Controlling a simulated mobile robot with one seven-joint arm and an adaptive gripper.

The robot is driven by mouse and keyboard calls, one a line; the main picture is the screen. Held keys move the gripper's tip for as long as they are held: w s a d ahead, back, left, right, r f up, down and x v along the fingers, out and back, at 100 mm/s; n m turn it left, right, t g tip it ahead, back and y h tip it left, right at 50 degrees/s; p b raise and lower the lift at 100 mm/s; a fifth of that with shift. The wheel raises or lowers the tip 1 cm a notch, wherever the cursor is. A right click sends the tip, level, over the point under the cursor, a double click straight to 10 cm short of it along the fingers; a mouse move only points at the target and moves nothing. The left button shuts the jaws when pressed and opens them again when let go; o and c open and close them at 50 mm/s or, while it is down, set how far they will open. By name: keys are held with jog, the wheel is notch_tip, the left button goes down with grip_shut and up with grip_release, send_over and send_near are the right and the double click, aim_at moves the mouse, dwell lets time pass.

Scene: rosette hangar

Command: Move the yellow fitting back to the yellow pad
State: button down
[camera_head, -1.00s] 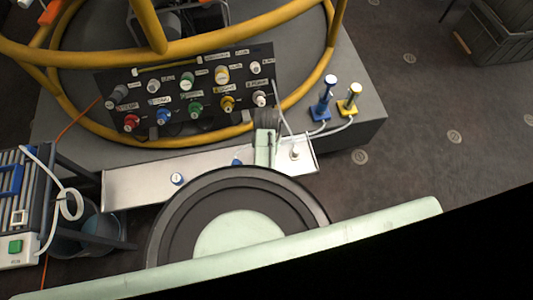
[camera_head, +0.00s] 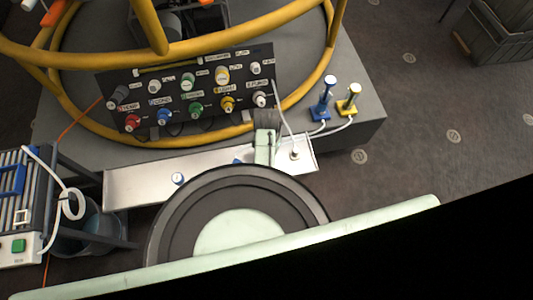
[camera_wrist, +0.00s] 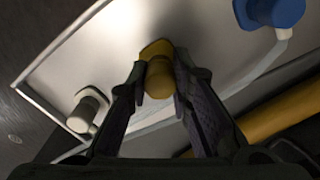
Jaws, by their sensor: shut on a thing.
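My gripper (camera_wrist: 158,85) is shut on the yellow fitting (camera_wrist: 160,78) in the wrist view. A darker yellow shape (camera_wrist: 156,48) shows just beyond the fitting, against the pale metal tray (camera_wrist: 195,30). I cannot tell whether it is the pad or part of the fitting, or whether the fitting touches the tray. In the head view my gripper (camera_head: 266,120) is small and the held fitting is hidden. A yellow knob (camera_head: 227,103) sits on the dark panel. A yellow-based post (camera_head: 348,105) stands at the right.
In the wrist view a white fitting (camera_wrist: 88,108) and a blue fitting (camera_wrist: 275,10) flank the yellow one on the tray. The dark panel (camera_head: 175,98) carries several coloured knobs. A yellow ring rail (camera_head: 325,65) surrounds it. A blue-based post (camera_head: 322,105) stands next to the yellow-based one.

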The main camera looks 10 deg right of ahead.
jog(key=shift+f+p, duration=0.3)
jog(key=shift+f, duration=0.25)
dwell(0.9)
jog(key=c, duration=1.4)
grip_release()
jog(key=shift+o, duration=0.2)
jog(key=shift+r, duration=0.1)
notch_tip(320, 180, up, 7)
jog(key=shift+r, duration=0.2)
